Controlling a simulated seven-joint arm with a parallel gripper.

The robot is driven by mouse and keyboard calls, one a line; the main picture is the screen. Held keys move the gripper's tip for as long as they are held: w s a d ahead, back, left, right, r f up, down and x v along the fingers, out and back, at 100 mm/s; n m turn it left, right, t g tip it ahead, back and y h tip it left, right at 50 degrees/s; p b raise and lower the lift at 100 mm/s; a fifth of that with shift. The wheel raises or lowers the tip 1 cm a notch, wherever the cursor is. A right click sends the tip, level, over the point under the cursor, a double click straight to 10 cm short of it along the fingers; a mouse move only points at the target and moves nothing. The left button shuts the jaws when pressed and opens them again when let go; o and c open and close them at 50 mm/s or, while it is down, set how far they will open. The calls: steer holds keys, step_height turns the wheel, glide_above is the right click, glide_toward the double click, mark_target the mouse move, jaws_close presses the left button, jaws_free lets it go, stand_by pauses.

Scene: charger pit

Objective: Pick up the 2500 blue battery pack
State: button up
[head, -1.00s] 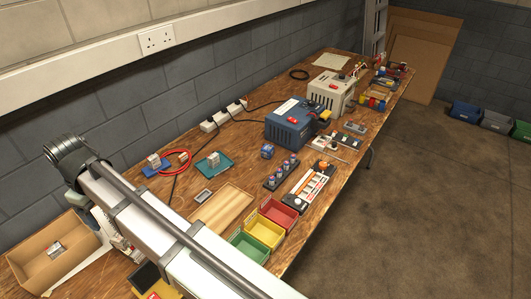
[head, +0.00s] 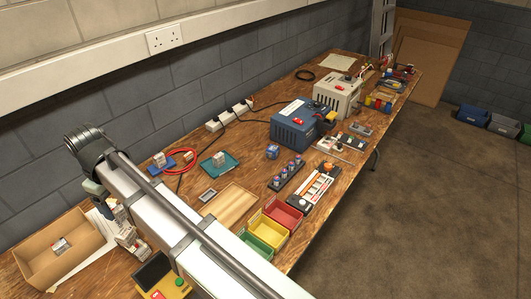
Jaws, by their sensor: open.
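My arm crosses the lower left of the head view. My gripper (head: 107,207) hangs below the wrist, beside a cluster of small pale packs (head: 127,237); its fingers are small and partly hidden, and it appears open and empty. The arm partly covers these packs. No pack label is readable, so I cannot tell which one is the 2500 blue battery pack. Another small pack (head: 60,245) lies in the cardboard box (head: 30,266). One pale pack (head: 158,160) sits at a blue piece, and another (head: 219,158) on a teal tray (head: 209,168). A small blue block (head: 272,151) stands farther right.
Green, yellow and red bins (head: 283,213) line the front edge beside a wooden tray (head: 229,204). A black-and-yellow device (head: 153,271) sits below the arm. A blue charger (head: 296,124) and a beige unit (head: 337,97) stand farther back. Cables cross the bench (head: 235,178).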

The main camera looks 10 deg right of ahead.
steer(key=w+d+f+m, duration=0.1)
steer(key=w+d+m, duration=0.1)
steer(key=w+d, duration=0.8)
steer(key=w+d+f+m, duration=0.1)
steer(key=w+d+m, duration=0.2)
steer(key=w+d, duration=0.65)
steer(key=n, duration=0.3)
glide_above(273, 147)
step_height(273, 147, down, 2)
step_height(273, 147, down, 13)
steer(key=shift+s+a+f, duration=0.1)
steer(key=shift+f, duration=0.05)
steer(key=shift+c, duration=0.4)
steer(key=c, duration=1.1)
steer(key=shift+c, duration=0.2)
